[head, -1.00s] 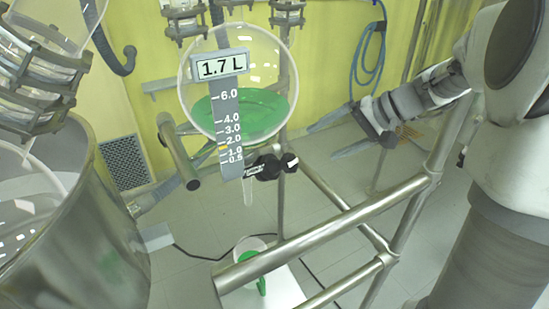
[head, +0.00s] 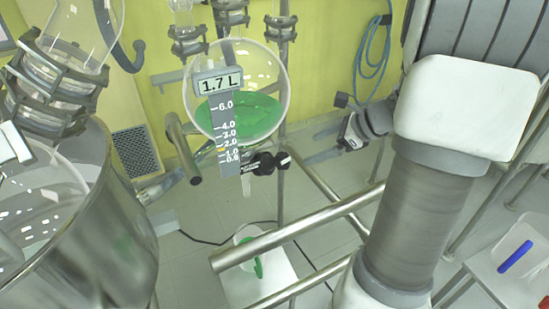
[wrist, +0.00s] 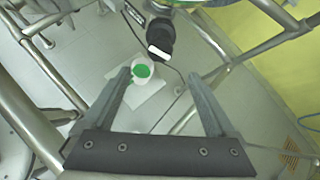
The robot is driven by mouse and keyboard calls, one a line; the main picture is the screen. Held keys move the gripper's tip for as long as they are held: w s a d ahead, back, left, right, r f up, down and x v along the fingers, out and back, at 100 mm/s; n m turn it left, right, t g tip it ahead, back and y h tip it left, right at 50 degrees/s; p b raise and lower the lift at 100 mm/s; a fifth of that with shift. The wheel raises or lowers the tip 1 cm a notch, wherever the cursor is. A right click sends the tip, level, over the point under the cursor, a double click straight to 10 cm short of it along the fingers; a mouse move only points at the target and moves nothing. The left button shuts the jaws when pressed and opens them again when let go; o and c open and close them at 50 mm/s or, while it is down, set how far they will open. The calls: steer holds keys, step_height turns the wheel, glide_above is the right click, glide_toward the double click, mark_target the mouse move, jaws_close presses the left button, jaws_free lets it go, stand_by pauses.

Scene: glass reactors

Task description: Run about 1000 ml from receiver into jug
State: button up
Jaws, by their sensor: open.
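The receiver (head: 270,75) is a round glass flask, part filled with green liquid. Its level display (head: 217,82) reads 1.7 L. A black valve (head: 266,162) with a white-marked handle sits under it, above the outlet tube (head: 246,188). The jug (head: 250,235) stands below on a white platform, with green showing; it also shows in the wrist view (wrist: 139,83), with green liquid inside. My gripper (wrist: 159,75) is open and empty. In the wrist view the valve (wrist: 160,38) lies just beyond its fingertips. In the head view my arm partly hides my gripper.
Steel rails (head: 300,228) of the frame cross in front of the jug. A large steel vessel (head: 100,235) stands at left. A blue hose (head: 372,60) hangs on the yellow wall. A blue object (head: 515,257) lies on a white surface at right.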

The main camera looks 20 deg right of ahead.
mark_target(287, 161)
steer(key=b+x, duration=0.1)
steer(key=x, duration=1.1)
steer(key=shift+d, duration=0.1)
steer(key=c, duration=1.4)
steer(key=shift+f+b, duration=0.1)
steer(key=shift+b, duration=0.2)
steer(key=shift+f+b, duration=0.1)
steer(key=shift+b, duration=0.4)
steer(key=n+b, duration=0.1)
steer(key=b, duration=0.2)
steer(key=shift+f+n+t+h, duration=0.2)
steer(key=shift+n+t+h, duration=0.1)
steer(key=shift+n, duration=0.1)
steer(key=n+b, duration=0.2)
steer(key=b, duration=0.3)
steer(key=shift+f, duration=0.1)
steer(key=n+t+b, duration=0.1)
steer(key=n+b, duration=0.2)
steer(key=b, duration=0.4)
steer(key=shift+n+h, duration=0.3)
steer(key=shift+h, duration=0.1)
steer(key=n+b, duration=0.1)
steer(key=b, duration=0.2)
steer(key=shift+r+t, duration=0.35)
steer(key=shift+t, duration=0.05)
